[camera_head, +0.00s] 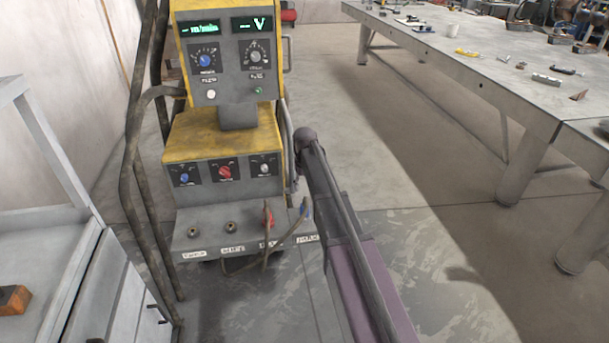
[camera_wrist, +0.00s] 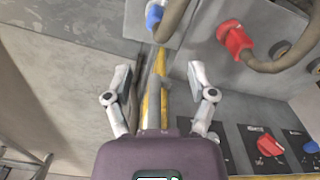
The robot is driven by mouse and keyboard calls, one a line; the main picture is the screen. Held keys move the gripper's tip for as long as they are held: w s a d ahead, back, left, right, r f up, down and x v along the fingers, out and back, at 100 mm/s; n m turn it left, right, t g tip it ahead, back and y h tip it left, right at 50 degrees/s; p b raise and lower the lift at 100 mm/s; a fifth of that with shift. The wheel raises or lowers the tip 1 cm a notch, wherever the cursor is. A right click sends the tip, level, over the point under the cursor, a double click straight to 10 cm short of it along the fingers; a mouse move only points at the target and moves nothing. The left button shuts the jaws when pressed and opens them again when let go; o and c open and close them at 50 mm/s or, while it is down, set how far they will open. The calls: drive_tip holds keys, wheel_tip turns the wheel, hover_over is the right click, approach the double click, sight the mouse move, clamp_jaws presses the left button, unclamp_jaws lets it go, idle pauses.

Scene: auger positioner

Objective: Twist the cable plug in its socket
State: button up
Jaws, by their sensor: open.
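The welding machine (camera_head: 222,140) has a grey lower front panel with sockets. A cable with a red plug (camera_head: 268,218) and a cable with a blue plug (camera_head: 304,209) sit at the right part of this panel. In the wrist view the blue plug (camera_wrist: 155,15) is at the top, beyond my fingertips and roughly in line with the gap between them. The red plug (camera_wrist: 234,40) is to the upper right of my right finger. My gripper (camera_wrist: 158,75) is open and empty, apart from both plugs. In the head view my gripper cannot be made out.
Two empty-looking sockets (camera_head: 231,228) are left of the plugs. Red and blue knobs (camera_wrist: 270,146) show at lower right in the wrist view. Thick dark hoses (camera_head: 140,180) run left of the machine. A workbench (camera_head: 480,75) with tools stands right, with open floor between.

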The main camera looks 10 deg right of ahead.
drive_tip(key=shift+r+p, duration=0.7)
drive_tip(key=shift+r, duration=0.3)
drive_tip(key=s+m, duration=0.4)
drive_tip(key=s, duration=2.6)
wheel_tip(320, 180, up, 25)
drive_tip(key=w+p, duration=0.1)
drive_tip(key=p, duration=2.3)
drive_tip(key=shift+f+p, duration=0.15)
drive_tip(key=shift+p, duration=0.25)
drive_tip(key=shift+f, duration=0.1)
